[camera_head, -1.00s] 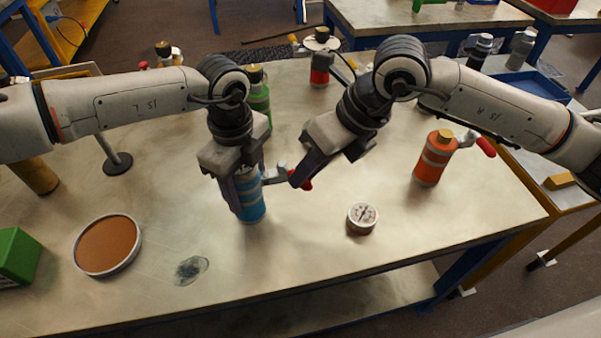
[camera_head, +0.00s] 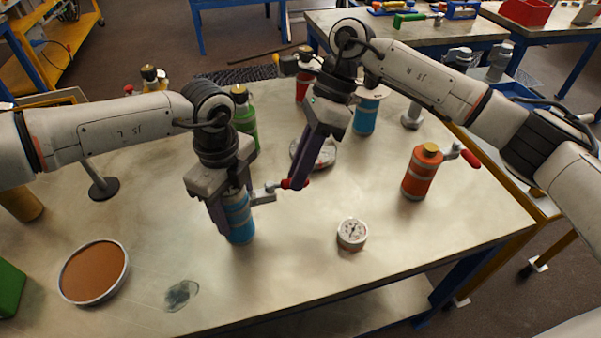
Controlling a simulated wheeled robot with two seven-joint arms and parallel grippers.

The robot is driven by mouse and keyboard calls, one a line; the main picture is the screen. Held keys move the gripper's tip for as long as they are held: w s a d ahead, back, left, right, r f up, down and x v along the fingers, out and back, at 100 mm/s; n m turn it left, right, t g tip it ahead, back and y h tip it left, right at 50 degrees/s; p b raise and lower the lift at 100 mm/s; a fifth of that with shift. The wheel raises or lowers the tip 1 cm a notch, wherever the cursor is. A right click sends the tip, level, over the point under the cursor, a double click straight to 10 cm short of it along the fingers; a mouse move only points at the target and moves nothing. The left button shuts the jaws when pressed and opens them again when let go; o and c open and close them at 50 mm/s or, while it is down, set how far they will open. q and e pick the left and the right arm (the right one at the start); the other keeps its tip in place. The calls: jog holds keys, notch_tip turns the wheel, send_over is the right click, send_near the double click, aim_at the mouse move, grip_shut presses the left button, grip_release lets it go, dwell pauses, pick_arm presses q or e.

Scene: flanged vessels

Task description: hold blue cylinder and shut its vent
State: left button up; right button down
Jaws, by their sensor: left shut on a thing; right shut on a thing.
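The blue cylinder (camera_head: 239,222) stands upright on the table, left of centre. My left gripper (camera_head: 232,205) is shut around its upper part and hides its top. The vent's side fitting (camera_head: 262,193) sticks out to the right of the cylinder and ends in a red handle (camera_head: 291,184). My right gripper (camera_head: 298,178) reaches down from above and is shut on the red handle. Its fingers partly cover the handle.
An orange cylinder (camera_head: 418,178) with its own red handle stands to the right. A gauge (camera_head: 352,233) lies front centre. A green cylinder (camera_head: 245,121) and another blue vessel (camera_head: 365,115) stand behind. A brown round dish (camera_head: 94,270) lies front left.

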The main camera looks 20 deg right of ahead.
jog(key=shift+w+n+g, duration=0.4)
jog(key=shift+n, duration=0.4)
jog(key=c, duration=1.7)
grip_release()
jog(key=shift+o, duration=0.2)
jog(key=v, duration=1.2)
jog(key=shift+a, duration=0.25)
jog(key=shift+r, duration=0.1)
